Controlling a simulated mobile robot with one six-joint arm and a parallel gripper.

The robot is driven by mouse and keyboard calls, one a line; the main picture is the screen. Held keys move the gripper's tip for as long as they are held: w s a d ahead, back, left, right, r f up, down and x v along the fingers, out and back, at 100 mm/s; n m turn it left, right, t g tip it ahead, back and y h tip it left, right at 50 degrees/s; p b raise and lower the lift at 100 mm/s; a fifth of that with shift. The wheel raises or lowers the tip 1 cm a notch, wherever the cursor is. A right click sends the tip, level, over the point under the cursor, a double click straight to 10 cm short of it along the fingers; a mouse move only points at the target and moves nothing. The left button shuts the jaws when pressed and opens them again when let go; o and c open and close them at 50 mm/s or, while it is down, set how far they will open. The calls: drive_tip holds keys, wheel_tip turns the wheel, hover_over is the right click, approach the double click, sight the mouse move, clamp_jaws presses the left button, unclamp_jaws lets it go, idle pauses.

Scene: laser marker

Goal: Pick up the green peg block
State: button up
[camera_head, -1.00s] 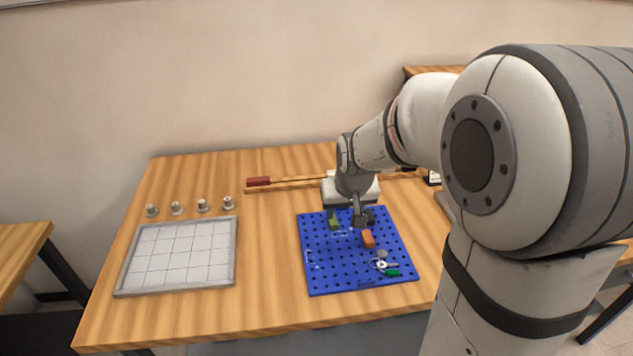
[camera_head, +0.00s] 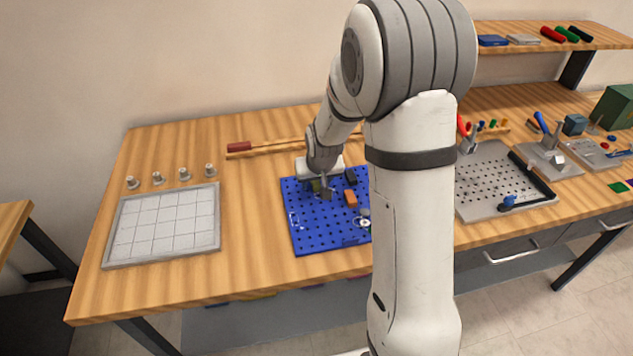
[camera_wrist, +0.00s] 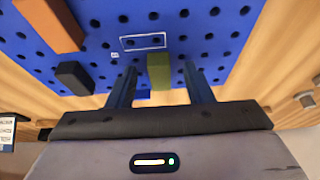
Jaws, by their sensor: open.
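The green peg block (camera_wrist: 159,72) stands on the blue pegboard (camera_wrist: 205,22) in the wrist view, near the board's edge.
An orange block (camera_head: 350,198) and a black block (camera_head: 351,176) stand right of my gripper on the board. A white gridded tray (camera_head: 165,225) and several metal pegs (camera_head: 184,174) lie left. Bare wood separates tray and pegboard. My arm hides the board's right side.

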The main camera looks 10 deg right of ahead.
sight(317, 184)
drive_tip(key=shift+c, duration=0.3)
clamp_jaws()
idle(0.3)
wheel_tip(317, 184, up, 10)
idle(0.5)
